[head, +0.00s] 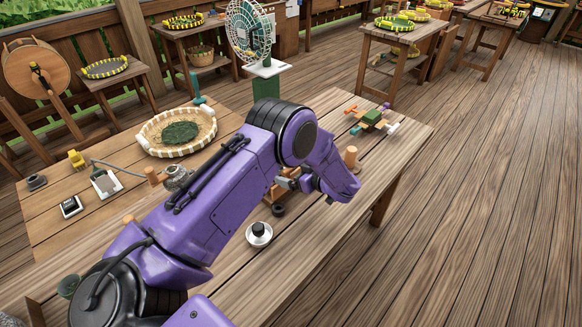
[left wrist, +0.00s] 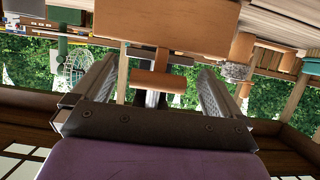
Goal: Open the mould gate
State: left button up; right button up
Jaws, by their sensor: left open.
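My left gripper (head: 286,183) is over the near right part of the workbench, with its arm crossing the head view from lower left. In the left wrist view the left gripper (left wrist: 158,72) is open, its two grey fingers spread wide. A short wooden crosspiece (left wrist: 160,80) shows between the fingers, below a larger orange-brown wooden block (left wrist: 180,22). The fingers appear apart from the crosspiece. In the head view only a little of this wooden piece shows, mostly hidden behind the arm. I cannot tell which part is the gate. My right gripper is not in view.
A wooden peg (head: 350,156) stands near the gripper. Open floor lies right.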

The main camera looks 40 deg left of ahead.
pick_arm(q)
jog(key=shift+a+f, duration=0.2)
jog(key=shift+a, duration=0.15)
jog(key=c, duration=1.2)
jog(key=d+y+b, duration=0.1)
jog(key=b, duration=0.1)
jog(key=d+f+y+b, duration=0.1)
jog(key=y+b, duration=0.1)
jog(key=shift+d+f+b, duration=0.1)
jog(key=shift+d+b, duration=0.1)
jog(key=shift+b, duration=0.15)
jog(key=shift+c, duration=0.2)
jog(key=shift+s+d+b, duration=0.1)
jog(key=shift+d+b, duration=0.2)
jog(key=shift+b, duration=0.05)
jog(key=shift+s+d+f+b, duration=0.1)
jog(key=shift+d+f+b, duration=0.3)
jog(key=shift+d, duration=0.2)
jog(key=shift+s+d+f+b, duration=0.1)
jog(key=shift+d+f+b, duration=0.15)
jog(key=shift+d+b, duration=0.3)
jog(key=shift+c, duration=0.2)
jog(key=shift+s+d, duration=0.1)
